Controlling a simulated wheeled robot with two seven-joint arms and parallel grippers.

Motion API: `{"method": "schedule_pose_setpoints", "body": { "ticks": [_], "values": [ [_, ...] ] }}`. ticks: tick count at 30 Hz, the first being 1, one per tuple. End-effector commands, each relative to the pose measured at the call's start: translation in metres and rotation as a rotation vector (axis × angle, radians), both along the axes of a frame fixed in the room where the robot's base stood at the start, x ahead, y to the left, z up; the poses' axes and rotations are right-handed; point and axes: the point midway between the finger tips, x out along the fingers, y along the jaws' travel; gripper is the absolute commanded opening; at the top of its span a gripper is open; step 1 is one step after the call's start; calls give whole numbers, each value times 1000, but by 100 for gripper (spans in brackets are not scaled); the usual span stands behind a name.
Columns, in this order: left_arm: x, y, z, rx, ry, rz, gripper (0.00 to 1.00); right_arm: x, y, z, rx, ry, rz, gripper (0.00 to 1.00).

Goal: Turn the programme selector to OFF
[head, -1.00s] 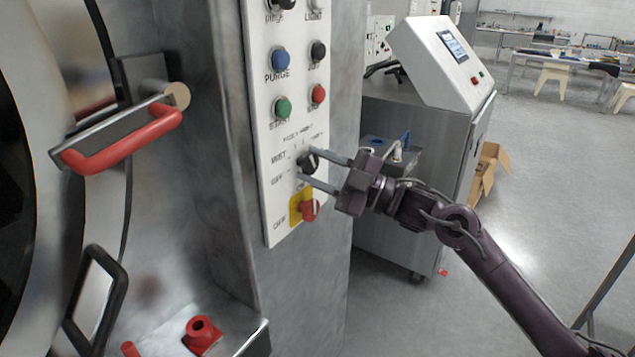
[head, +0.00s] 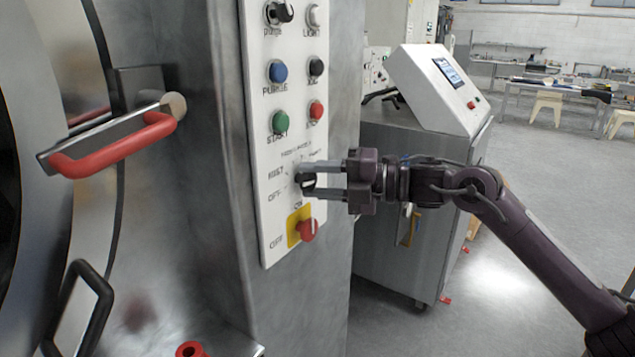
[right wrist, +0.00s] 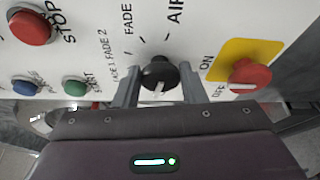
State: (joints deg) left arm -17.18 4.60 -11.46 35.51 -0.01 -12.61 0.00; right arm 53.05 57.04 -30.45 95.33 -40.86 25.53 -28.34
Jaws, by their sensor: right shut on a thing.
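The programme selector is a black knob (head: 307,182) with a pale pointer line, on the white control panel (head: 284,150). In the head view it sits below the START and red buttons and above the red switch on a yellow plate. My right gripper (head: 311,179) is at the panel with its two fingers on either side of the knob, shut on it. In the right wrist view the knob (right wrist: 159,76) shows between the fingers, its pale line toward the gripper. The label it points at cannot be read for certain. My left gripper is not in view.
The red switch on its yellow plate (head: 294,228) lies just below the knob. Green (head: 280,123), red (head: 315,112), blue and black buttons lie above. A red door handle (head: 115,147) projects at left. A steel cabinet (head: 400,240) stands behind my right arm.

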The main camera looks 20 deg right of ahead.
Motion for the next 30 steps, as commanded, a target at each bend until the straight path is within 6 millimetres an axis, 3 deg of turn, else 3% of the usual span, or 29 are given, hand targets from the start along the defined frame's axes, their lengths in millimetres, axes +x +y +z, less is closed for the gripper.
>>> {"method": "schedule_pose_setpoints", "body": {
  "ticks": [15,30],
  "values": [
    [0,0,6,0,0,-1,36,-1,1,2,-262,-200,1,15],
    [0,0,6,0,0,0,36,-1,2,1,-307,-234,2,15]
  ]
}}
